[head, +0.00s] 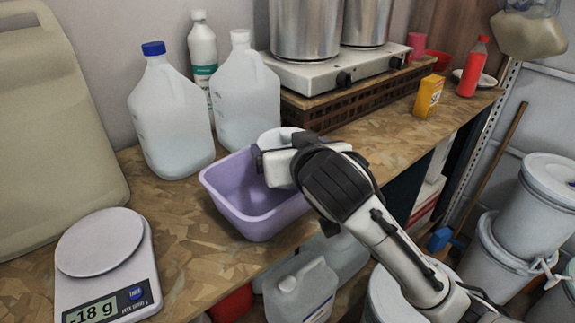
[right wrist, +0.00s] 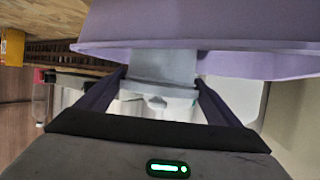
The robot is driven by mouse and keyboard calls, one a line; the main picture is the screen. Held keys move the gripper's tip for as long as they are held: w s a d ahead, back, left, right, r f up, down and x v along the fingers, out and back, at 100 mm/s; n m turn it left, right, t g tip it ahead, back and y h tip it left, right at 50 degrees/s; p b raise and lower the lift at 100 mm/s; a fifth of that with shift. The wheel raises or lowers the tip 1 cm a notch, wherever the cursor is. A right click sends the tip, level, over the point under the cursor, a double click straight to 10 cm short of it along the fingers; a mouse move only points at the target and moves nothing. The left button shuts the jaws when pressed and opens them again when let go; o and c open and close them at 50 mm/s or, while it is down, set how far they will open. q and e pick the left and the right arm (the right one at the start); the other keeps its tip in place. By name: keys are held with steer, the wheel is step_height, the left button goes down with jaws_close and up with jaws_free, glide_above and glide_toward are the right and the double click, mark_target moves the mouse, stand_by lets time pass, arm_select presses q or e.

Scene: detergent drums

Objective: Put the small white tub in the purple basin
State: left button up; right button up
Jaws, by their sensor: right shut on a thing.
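The purple basin (head: 258,222) stands on the chipboard counter, in front of two large clear jugs. Its rim and wall also fill the upper part of the right wrist view (right wrist: 240,60). My right gripper (head: 268,165) is over the back part of the basin, its arm coming in from the lower right. It is shut on the small white tub (right wrist: 162,70), which shows between the fingers at the basin's rim. In the head view, a white rounded part of the tub (head: 278,136) shows behind the gripper. Whether the tub touches the basin is hidden. My left gripper is out of view.
A blue-capped jug (head: 170,125) and a white-capped jug (head: 246,105) stand close behind the basin. A scale (head: 105,245) reading -18 g is at the front left. A hotplate (head: 335,75) with two steel pots is at the back. The counter's front edge is close to the basin.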

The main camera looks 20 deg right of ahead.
step_height(320, 180, down, 3)
steer(key=shift+f, duration=0.2)
steer(key=shift+f, duration=0.3)
steer(key=o, duration=0.8)
steer(key=shift+c, duration=0.2)
